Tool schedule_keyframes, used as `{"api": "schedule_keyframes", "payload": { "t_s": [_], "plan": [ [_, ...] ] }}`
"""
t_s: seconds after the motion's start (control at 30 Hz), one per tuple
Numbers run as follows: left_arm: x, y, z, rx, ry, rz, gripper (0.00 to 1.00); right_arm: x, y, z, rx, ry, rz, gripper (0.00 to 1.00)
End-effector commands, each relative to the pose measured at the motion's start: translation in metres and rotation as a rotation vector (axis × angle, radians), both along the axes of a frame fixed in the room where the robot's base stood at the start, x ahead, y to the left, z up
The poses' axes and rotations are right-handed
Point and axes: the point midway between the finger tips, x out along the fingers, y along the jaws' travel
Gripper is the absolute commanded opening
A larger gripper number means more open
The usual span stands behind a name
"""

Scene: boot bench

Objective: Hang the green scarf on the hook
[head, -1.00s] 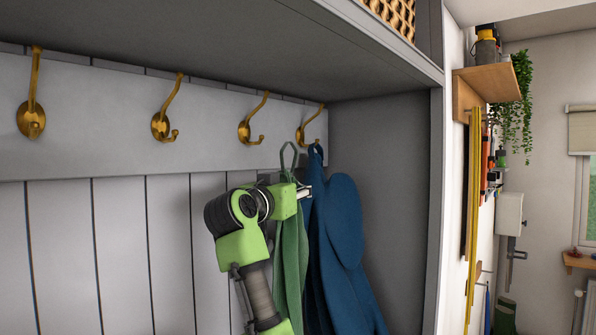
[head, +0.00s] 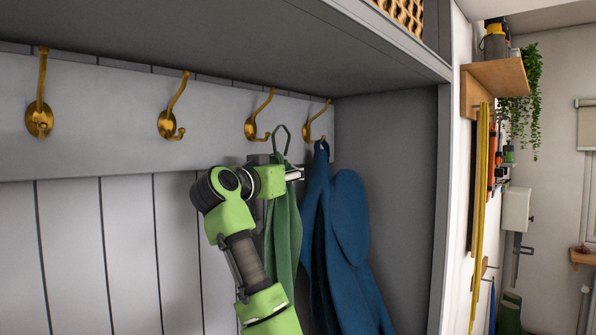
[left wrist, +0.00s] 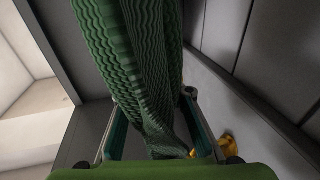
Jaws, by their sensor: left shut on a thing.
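The green scarf (head: 284,228) hangs down from my left gripper (head: 291,174), which is shut on it near the top. A thin loop (head: 281,138) stands up above the gripper. The loop is just right of the third brass hook (head: 258,118) in the head view; whether they touch I cannot tell. In the left wrist view the knitted scarf (left wrist: 145,60) runs between the fingers (left wrist: 150,108), and a bit of brass (left wrist: 228,142) shows beyond. My right gripper is not in view.
A blue garment (head: 340,240) hangs from the fourth hook (head: 318,120), close right of the scarf. Two hooks on the left, one (head: 40,110) and another (head: 172,115), are bare. A grey shelf (head: 200,35) overhangs the hooks, and a side panel (head: 395,190) closes the right.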

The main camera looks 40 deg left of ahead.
Motion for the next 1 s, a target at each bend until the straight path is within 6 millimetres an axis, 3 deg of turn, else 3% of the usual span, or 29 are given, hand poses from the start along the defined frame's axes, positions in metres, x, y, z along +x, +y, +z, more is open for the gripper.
{"api": "schedule_keyframes", "payload": {
  "t_s": [0.8, 1.0],
  "plan": [
    [0.004, 0.049, -0.004, -0.001, -0.001, 0.0, 0.0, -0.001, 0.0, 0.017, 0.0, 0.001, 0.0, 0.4],
    [0.004, 0.057, -0.015, 0.001, 0.0, 0.001, 0.0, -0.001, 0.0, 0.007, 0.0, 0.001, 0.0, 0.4]
  ]
}}
